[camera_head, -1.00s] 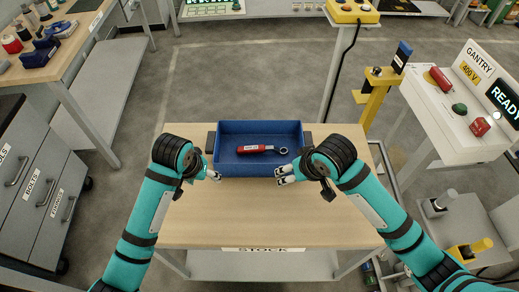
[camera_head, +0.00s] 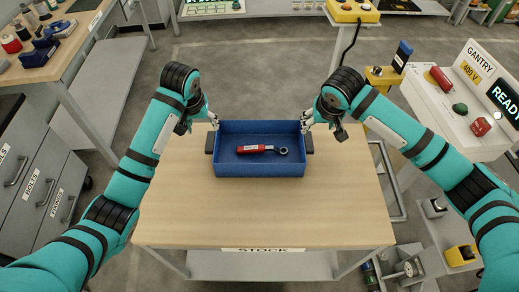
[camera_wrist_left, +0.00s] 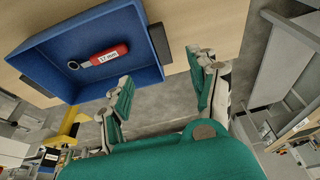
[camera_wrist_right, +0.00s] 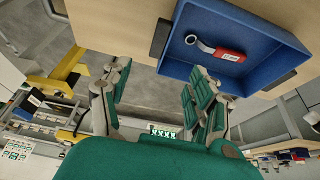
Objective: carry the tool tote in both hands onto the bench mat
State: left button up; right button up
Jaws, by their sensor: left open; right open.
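The blue tool tote (camera_head: 260,168) sits on the wooden stock table, with a red-handled wrench (camera_head: 258,149) lying inside it. A dark handle (camera_head: 209,143) sticks out on its left side and another dark handle (camera_head: 309,144) on its right. My left gripper (camera_head: 213,119) is open and empty near the tote's far left corner, beyond the left handle. My right gripper (camera_head: 306,122) is open and empty near the far right corner, beyond the right handle. In both wrist views the handles lie outside the open fingers. I cannot make out a bench mat.
The stock table (camera_head: 265,215) is bare in front of the tote. A white gantry console (camera_head: 460,115) and a yellow post (camera_head: 380,78) stand to the right.

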aim_at(210, 142)
pick_arm(q)
jog(key=x, duration=1.6)
jog(key=shift+w+f, duration=0.1)
jog(key=shift+f, duration=0.15)
pick_arm(e)
jog(key=x, duration=1.6)
jog(key=shift+w+f, duration=0.15)
jog(key=shift+f, duration=0.1)
pick_arm(q)
jog(key=shift+c, duration=0.3)
pick_arm(e)
jog(key=shift+c, duration=0.3)
pick_arm(q)
grip_shut()
pick_arm(e)
grip_shut()
jog(key=shift+r, duration=0.1)
